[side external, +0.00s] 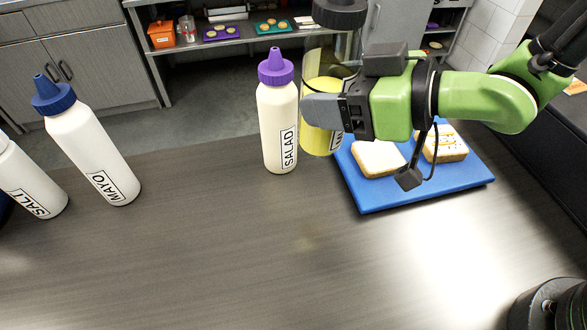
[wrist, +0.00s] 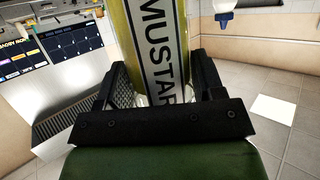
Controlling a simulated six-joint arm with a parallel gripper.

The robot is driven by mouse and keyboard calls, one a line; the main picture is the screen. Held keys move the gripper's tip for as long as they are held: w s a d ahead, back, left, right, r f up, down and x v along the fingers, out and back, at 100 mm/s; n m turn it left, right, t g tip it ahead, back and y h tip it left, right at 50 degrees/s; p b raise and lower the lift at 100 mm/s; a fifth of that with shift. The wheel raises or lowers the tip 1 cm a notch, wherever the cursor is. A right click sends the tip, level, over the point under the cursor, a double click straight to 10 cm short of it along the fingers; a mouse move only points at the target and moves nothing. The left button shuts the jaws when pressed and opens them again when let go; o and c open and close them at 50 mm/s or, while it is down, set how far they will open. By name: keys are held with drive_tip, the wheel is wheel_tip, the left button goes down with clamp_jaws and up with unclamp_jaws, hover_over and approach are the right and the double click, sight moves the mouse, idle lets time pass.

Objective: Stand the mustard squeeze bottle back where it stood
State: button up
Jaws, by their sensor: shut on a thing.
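The mustard squeeze bottle (side external: 318,143) is a yellow, partly see-through cylinder, roughly upright, just right of the SALAD bottle (side external: 278,115). My gripper (side external: 322,110) is shut around its body from the right. In the wrist view the bottle (wrist: 158,45) stands between the two black fingers (wrist: 157,88), its label reading "MUSTAR" lengthwise. My gripper hides part of its body and label in the side view. A dark wide round piece shows above it. I cannot tell whether its base touches the counter.
The white SALAD bottle with a purple cap is close beside the mustard. A blue board (side external: 420,193) with bread slices (side external: 378,158) lies to the right. A MAYO bottle (side external: 92,150) and another white bottle (side external: 28,183) stand at left. The counter's front middle (side external: 220,250) is clear.

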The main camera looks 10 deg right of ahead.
drive_tip(key=s+a+f+n+g+y, duration=0.1)
drive_tip(key=s+a+f+n+g, duration=0.15)
drive_tip(key=s+a, duration=0.2)
drive_tip(key=shift+w+a+f, duration=0.1)
drive_tip(key=shift+a+f, duration=0.05)
drive_tip(key=shift+f, duration=2.4)
drive_tip(key=shift+w+a+f, duration=0.1)
drive_tip(key=shift+a+f, duration=0.05)
drive_tip(key=shift+f, duration=2.35)
drive_tip(key=shift+f, duration=0.15)
drive_tip(key=o, duration=1.1)
drive_tip(key=shift+s+d+r, duration=0.1)
drive_tip(key=shift+r, duration=0.1)
drive_tip(key=v, duration=0.7)
